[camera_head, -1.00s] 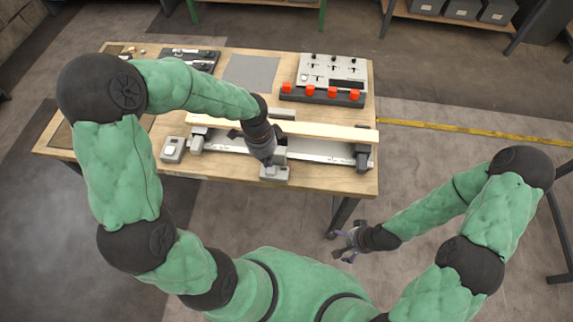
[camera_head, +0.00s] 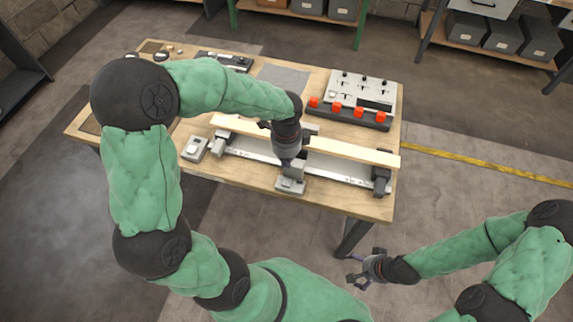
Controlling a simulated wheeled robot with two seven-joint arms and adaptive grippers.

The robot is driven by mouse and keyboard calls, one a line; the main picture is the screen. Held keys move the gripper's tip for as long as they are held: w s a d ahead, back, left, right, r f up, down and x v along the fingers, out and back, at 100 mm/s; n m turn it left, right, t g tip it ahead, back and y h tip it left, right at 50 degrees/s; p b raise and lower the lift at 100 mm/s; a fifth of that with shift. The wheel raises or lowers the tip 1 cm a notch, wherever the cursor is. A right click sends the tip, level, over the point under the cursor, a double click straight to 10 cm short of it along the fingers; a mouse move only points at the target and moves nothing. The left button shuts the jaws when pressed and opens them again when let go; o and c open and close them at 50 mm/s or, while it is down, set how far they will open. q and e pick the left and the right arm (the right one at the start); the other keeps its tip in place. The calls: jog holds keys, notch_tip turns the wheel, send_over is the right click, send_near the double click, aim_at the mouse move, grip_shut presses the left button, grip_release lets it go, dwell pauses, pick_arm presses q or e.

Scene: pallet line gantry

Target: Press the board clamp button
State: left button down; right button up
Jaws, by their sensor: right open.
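A small grey box (camera_head: 290,187) sits at the front edge of the wooden table, in front of the rail fixture. A second grey box with a pale button (camera_head: 194,148) stands at the fixture's left end. I cannot tell by label which is the board clamp button. A long pale board (camera_head: 352,150) lies along the fixture (camera_head: 240,150). My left gripper (camera_head: 287,163) points down just behind and above the front box; its fingertips are too dark and small to read. My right gripper (camera_head: 360,272) is open and empty, off the table at the lower right.
A grey mat (camera_head: 284,78) and a dark tray (camera_head: 225,62) lie at the back. Shelves with grey bins (camera_head: 500,38) stand behind.

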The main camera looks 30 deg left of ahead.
aim_at(286, 184)
pick_arm(q)
notch_tip(286, 184, down, 12)
jog(key=b, duration=0.3)
jog(key=shift+b, duration=0.3)
